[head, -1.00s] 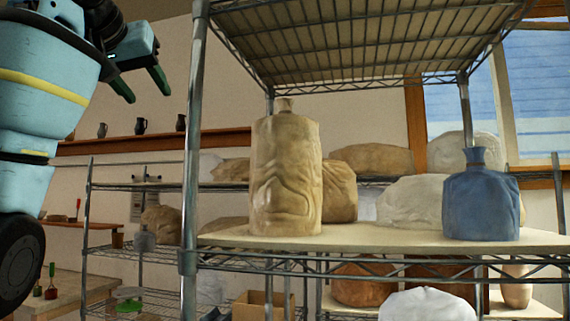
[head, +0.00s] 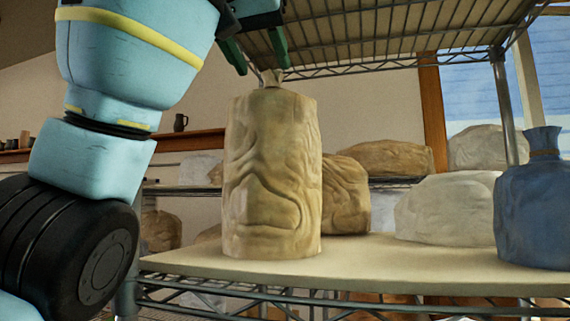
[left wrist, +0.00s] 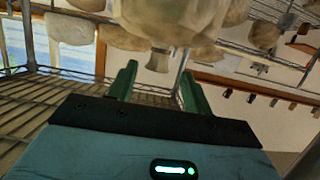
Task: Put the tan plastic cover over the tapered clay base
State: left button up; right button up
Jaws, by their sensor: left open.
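The tan plastic cover (head: 270,175) stands upright and wrinkled on the shelf board, its gathered neck (head: 271,77) on top. No tapered clay base shows apart from it; I cannot tell what is under the cover. My left gripper (head: 261,69) is open above the cover, its two green fingers pointing down on either side of the neck. In the left wrist view, the picture is upside down and the neck (left wrist: 158,60) shows between the open fingertips, with the cover's body (left wrist: 170,18) beyond. My right gripper is out of view.
A blue wrapped bottle shape (head: 535,205) stands to the right on the same board (head: 400,260). Other wrapped tan and white lumps (head: 445,208) sit behind. A wire shelf (head: 390,30) hangs close above my left gripper. The board's front middle is clear.

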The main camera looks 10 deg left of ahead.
pick_arm(q)
jog(key=shift+w+d, duration=0.15)
jog(key=shift+w, duration=0.4)
jog(key=shift+s, duration=0.45)
jog(key=shift+x, duration=3.95)
jog(key=shift+s+r, duration=0.1)
jog(key=shift+r, duration=0.05)
jog(key=shift+s, duration=0.1)
grip_shut()
